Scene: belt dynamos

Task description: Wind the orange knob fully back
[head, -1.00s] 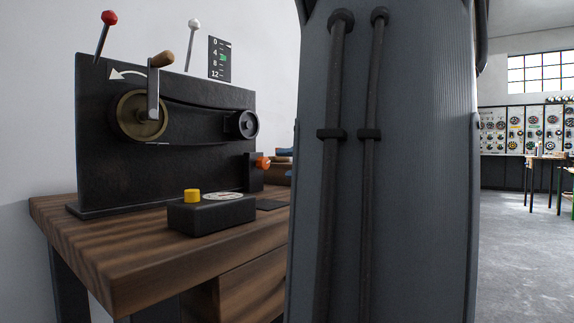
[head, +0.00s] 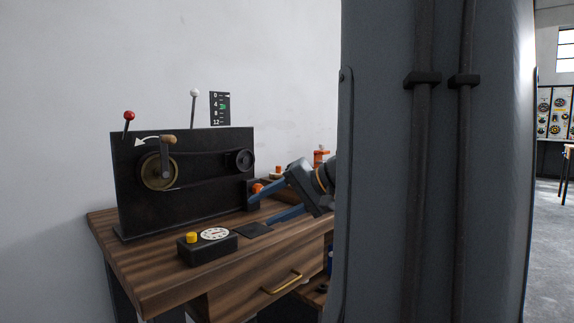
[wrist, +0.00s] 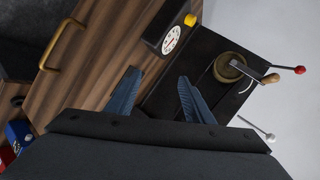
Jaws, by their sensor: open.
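The orange knob (head: 257,188) sits low at the right end of the black dynamo panel (head: 190,199) in the head view. My gripper (head: 260,210) reaches in from the right with its blue fingers open. The upper fingertip is close to the knob, just below it in the picture; I cannot tell whether it touches. The lower finger is lower, over the bench. In the wrist view my gripper (wrist: 158,76) shows open with nothing visible between the fingers, and I cannot make out the orange knob there.
A black box with a yellow button (head: 191,237) and a white dial (head: 215,234) stands on the wooden bench (head: 160,280). A brass wheel with a crank (head: 158,172), red-tipped and white-tipped levers, and a scale card (head: 220,108) are at the panel. Orange-topped items stand behind my gripper.

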